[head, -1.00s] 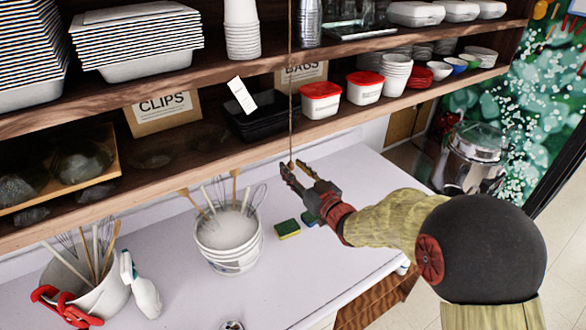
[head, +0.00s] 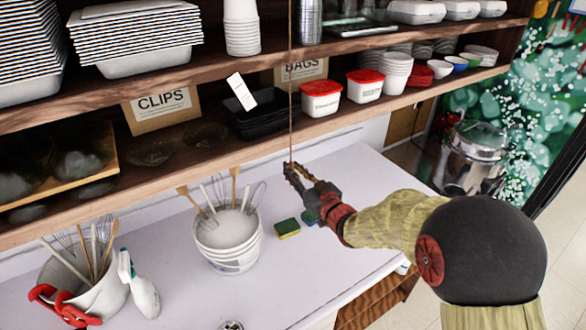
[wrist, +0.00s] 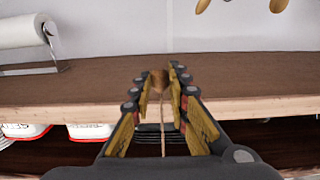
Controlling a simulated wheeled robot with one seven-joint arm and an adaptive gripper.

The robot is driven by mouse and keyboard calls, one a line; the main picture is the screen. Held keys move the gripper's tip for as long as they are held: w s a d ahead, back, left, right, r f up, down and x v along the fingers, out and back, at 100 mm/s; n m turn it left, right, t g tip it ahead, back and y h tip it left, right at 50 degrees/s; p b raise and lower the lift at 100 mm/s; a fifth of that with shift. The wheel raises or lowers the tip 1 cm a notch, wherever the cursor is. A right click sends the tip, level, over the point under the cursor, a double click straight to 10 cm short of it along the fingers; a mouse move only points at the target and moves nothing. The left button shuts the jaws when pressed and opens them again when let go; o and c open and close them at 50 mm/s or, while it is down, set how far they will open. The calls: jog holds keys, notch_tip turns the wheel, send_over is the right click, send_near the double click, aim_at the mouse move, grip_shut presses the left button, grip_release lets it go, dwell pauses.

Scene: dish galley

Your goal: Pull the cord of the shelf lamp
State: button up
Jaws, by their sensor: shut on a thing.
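The lamp cord (head: 291,110) is a thin brown line hanging straight down in front of the shelves. The lamp itself is out of view. My gripper (head: 289,168) is at the cord's lower end, just below the lower shelf's front edge. Its jaws are shut on the cord's end. In the wrist view, the small brown pull knob (wrist: 160,79) sits between the fingertips of my gripper (wrist: 162,76), and the cord (wrist: 163,130) runs from it between the fingers. In the head view the fingers hide the knob.
The lower shelf (head: 215,165) holds a CLIPS box (head: 160,108), a BAGS box (head: 303,72) and red-lidded tubs (head: 321,98). A white bucket of utensils (head: 229,245) and a sponge (head: 287,228) stand on the white counter (head: 350,180) below. The counter's right part is clear.

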jog(key=shift+f, duration=0.3)
jog(key=shift+r, duration=0.55)
jog(key=o, duration=1.1)
